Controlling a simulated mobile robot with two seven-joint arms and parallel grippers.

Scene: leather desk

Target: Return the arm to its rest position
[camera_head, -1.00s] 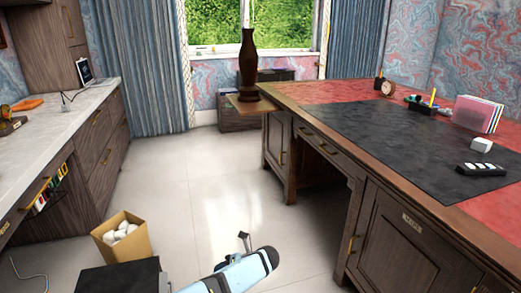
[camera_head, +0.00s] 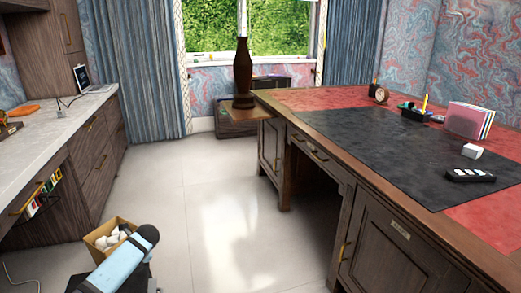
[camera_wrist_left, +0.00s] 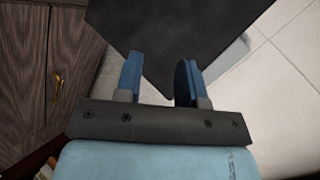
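My left arm shows in the head view as a light-blue link with a dark rounded end, low at the left, in front of the cardboard box (camera_head: 100,240). Its gripper cannot be made out there. In the left wrist view my left gripper (camera_wrist_left: 158,82) is open, its two blue fingers apart with nothing held between them. My right gripper is in neither view.
The wooden desk (camera_head: 395,232) with a black and red leather top stands at the right. A dark vase (camera_head: 243,75) stands at its far left corner. A counter (camera_head: 60,125) with drawers runs along the left. The tiled floor (camera_head: 215,190) between is clear.

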